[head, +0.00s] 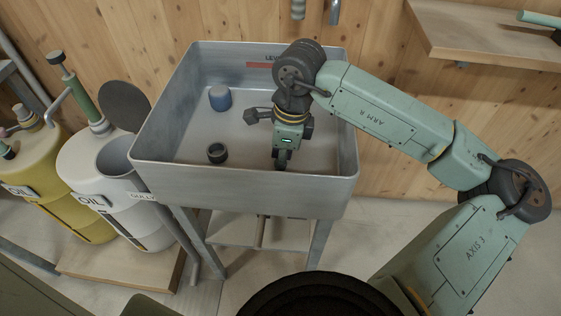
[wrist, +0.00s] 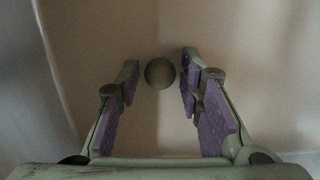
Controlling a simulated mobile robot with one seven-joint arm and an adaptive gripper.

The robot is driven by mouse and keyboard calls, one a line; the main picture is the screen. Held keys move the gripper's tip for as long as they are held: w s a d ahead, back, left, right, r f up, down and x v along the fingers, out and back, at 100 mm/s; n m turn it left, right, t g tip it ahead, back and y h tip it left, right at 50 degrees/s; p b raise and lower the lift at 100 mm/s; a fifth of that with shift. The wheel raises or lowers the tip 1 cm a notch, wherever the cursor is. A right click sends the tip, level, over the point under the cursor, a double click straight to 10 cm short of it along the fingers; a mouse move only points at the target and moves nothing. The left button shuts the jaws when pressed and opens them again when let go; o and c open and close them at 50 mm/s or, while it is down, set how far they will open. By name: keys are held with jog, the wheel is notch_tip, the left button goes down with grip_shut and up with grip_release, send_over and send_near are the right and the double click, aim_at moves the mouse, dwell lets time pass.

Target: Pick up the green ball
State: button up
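A small dull green ball (wrist: 159,73) shows in the wrist view, lying on the pale bottom of the metal basin (head: 255,190). My gripper (head: 283,160) points down into the basin, near its front right part, in the head view. In the wrist view my gripper (wrist: 160,82) is open, its purple-padded fingers on either side of the ball. I cannot tell the height of the fingertips over the ball. In the head view I cannot make out the ball by the gripper.
A blue cup-like piece (head: 220,98) and a dark ring-shaped piece (head: 217,153) stand in the basin, left of my gripper. The basin's walls surround my gripper. White (head: 113,190) and yellow (head: 52,185) oil drums stand left. A wooden shelf (head: 480,35) is at upper right.

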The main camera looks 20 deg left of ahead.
jog(key=c, duration=0.5)
jog(key=shift+r, duration=0.15)
